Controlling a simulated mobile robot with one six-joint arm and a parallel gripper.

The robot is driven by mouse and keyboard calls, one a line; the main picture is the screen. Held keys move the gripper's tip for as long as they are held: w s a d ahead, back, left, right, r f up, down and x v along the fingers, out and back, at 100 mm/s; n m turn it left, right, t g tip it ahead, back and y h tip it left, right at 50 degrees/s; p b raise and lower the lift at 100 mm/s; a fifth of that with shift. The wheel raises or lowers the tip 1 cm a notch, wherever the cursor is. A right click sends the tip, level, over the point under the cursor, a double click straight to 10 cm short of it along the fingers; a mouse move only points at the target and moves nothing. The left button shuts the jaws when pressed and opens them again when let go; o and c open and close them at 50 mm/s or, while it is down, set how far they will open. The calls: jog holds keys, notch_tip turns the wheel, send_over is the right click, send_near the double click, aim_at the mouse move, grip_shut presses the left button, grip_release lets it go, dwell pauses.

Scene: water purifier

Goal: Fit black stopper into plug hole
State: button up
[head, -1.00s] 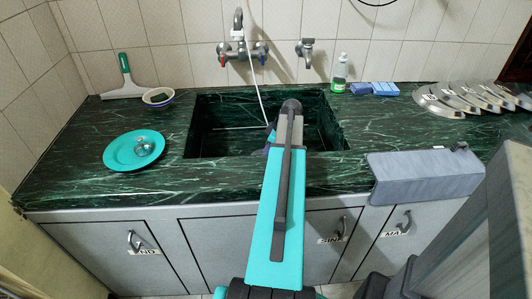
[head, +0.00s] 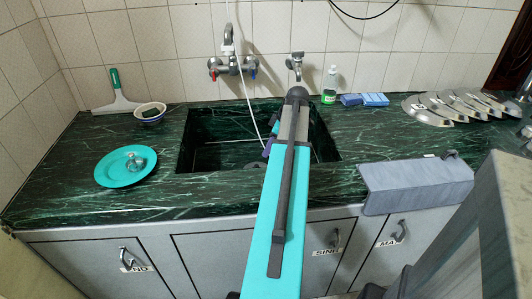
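The dark green marble sink (head: 215,158) is cut into the counter, below the wall taps. A small dark round shape (head: 254,166) shows low in the basin near its front edge; I cannot tell whether it is the plug hole or the stopper. I cannot clearly make out a black stopper. My teal and grey arm reaches over the right part of the sink. My gripper is mostly hidden behind the arm; only small teal and purple parts (head: 268,147) show at its left side, above the basin. Its fingers and anything in them are hidden.
A teal plate (head: 108,172) with a shiny metal piece (head: 136,161) lies left of the sink. A bottle (head: 330,86), blue sponges (head: 363,99), metal lids (head: 437,108) and a grey cloth (head: 415,184) are right.

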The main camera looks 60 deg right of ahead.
jog(key=shift+s+r, duration=0.1)
jog(key=shift+r, duration=0.2)
jog(key=shift+r, duration=0.1)
dwell(0.6)
notch_tip(320, 180, up, 21)
jog(key=p, duration=2.1)
jog(key=shift+r+p, duration=0.45)
jog(key=shift+p, duration=0.15)
jog(key=shift+f, duration=0.1)
